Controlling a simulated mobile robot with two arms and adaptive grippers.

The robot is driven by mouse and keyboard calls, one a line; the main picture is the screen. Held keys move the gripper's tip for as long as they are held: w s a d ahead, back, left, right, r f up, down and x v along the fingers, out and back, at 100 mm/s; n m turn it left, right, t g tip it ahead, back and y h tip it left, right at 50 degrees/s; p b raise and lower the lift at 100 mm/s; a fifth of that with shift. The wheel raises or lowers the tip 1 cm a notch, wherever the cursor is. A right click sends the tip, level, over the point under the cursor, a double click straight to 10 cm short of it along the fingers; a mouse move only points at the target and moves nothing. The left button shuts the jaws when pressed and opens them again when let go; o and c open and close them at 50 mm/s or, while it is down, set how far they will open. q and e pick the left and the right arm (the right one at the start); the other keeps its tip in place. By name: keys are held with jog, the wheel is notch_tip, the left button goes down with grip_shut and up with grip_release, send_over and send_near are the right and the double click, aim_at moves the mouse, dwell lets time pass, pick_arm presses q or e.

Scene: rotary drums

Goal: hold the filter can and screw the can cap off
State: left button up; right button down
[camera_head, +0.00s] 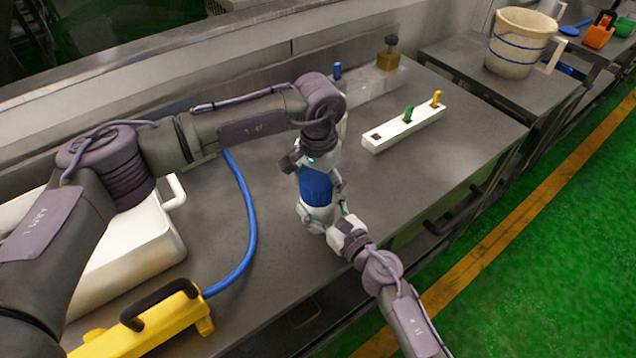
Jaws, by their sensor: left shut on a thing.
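The filter can (316,188) stands upright on the grey bench, with a blue body and a pale lower part. My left gripper (317,164) comes down from above and is shut on the can cap at the top of the can. The cap itself is hidden by the fingers and wrist. My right gripper (339,212) comes in from the lower right and lies at the can's lower right side. Its fingers are small and partly merged with the can, so I cannot tell whether they are closed on it.
A white block with green and yellow plugs (405,127) lies right of the can. A white case (130,250), a blue hose (244,225) and a yellow tool (150,325) lie to the left. A bucket (520,42) stands on the far bench. The bench's front edge is close to the can.

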pick_arm(q)
jog(key=n, duration=0.3)
jog(key=shift+n, duration=0.4)
jog(key=n, duration=1.4)
jog(key=shift+n, duration=0.3)
jog(key=n, duration=1.6)
jog(key=shift+n, duration=0.4)
jog(key=n, duration=1.2)
jog(key=shift+r+n, duration=0.1)
jog(key=shift+n, duration=0.2)
jog(key=n, duration=0.6)
jog(key=shift+r, duration=0.25)
